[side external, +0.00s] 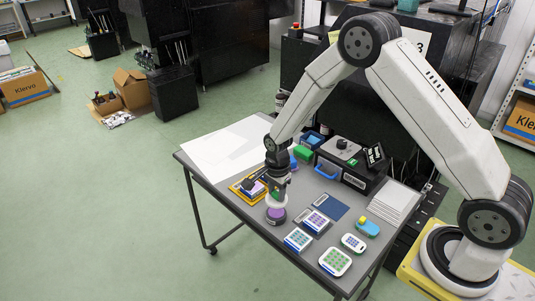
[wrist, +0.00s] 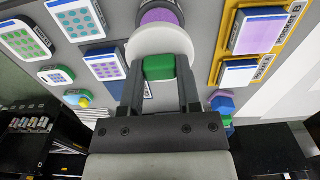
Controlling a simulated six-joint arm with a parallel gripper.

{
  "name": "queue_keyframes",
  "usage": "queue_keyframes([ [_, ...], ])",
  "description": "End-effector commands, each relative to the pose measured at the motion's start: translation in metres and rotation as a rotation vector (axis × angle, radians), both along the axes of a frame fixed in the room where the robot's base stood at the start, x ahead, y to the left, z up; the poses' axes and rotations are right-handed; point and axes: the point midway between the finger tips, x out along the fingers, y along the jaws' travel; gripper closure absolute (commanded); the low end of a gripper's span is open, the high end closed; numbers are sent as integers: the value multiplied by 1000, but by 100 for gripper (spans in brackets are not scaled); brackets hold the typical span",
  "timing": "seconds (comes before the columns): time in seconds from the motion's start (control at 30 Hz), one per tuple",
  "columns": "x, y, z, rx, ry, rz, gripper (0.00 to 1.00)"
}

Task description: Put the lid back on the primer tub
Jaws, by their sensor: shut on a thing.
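The lid is a white disc (wrist: 160,40) with a green knob (wrist: 159,68). My gripper (wrist: 160,82) is shut on the knob, one finger on each side. The lid (side external: 268,202) also shows under my gripper (side external: 277,190) in the side view. The primer tub appears to be the dark round tub with purple contents (side external: 276,215), standing on the table just below the lid. In the wrist view the tub (wrist: 160,15) is partly hidden behind the lid, its purple part showing past the disc. I cannot tell whether lid and tub touch.
A yellow-framed tray (wrist: 217,62) with labelled pockets lies beside the tub. Several cards with coloured dots, including a green-dotted one (side external: 335,262), lie on the grey table (side external: 225,178). A black device (side external: 352,165) stands at the back. White sheet (side external: 225,145) covers the left end.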

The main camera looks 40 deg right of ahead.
Motion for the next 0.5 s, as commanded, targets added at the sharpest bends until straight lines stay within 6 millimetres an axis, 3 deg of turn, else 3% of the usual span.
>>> queue_keyframes([
  [0.5,0,0,-35,0,1,0,100],
])
